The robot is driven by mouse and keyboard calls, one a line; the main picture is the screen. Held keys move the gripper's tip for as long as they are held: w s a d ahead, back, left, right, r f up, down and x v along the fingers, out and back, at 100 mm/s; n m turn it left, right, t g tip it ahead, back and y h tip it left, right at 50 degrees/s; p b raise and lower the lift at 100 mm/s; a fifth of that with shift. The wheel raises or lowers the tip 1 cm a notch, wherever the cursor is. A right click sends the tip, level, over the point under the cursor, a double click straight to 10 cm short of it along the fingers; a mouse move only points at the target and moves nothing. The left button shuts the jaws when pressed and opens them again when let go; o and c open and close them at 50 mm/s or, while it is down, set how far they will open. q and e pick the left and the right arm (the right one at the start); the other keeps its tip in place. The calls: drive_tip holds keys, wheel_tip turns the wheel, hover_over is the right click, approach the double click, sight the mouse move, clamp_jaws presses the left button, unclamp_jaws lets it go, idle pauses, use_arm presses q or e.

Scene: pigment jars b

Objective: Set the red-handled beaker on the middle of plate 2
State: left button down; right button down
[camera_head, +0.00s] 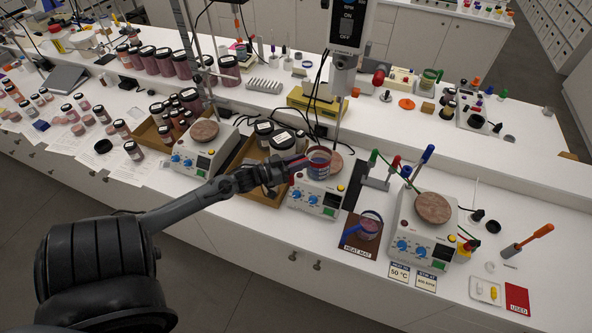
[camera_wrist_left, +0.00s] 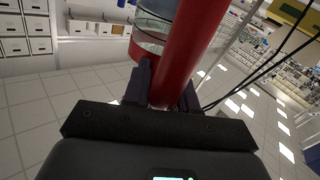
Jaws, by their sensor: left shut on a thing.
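The red-handled beaker (camera_head: 319,163), clear with blue-grey contents, is over the left part of the middle hotplate's round brown plate (camera_head: 337,160). Much of the plate is hidden behind it, and I cannot tell whether the beaker touches it. I cannot read a number on any of the plates. My left gripper (camera_head: 284,171) is left of the beaker and shut on its handle. In the left wrist view the red handle (camera_wrist_left: 190,55) stands between the fingers (camera_wrist_left: 160,88), with the beaker's glass (camera_wrist_left: 152,32) behind it. My right gripper is not in view.
Other hotplates have brown plates at left (camera_head: 203,130) and right (camera_head: 433,208). A blue-handled beaker (camera_head: 366,230) stands on the heat mat. Dark-lidded jars (camera_head: 283,139) crowd behind my gripper. A tall ON/OFF device (camera_head: 345,28) and thin rods rise behind the middle plate.

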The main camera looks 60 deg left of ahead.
use_arm(q)
drive_tip(key=w+a+b, duration=0.8)
drive_tip(key=w, duration=0.2)
drive_tip(key=shift+a+r, duration=0.15)
drive_tip(key=shift+a, duration=0.25)
drive_tip(key=shift+w, duration=0.1)
idle(0.4)
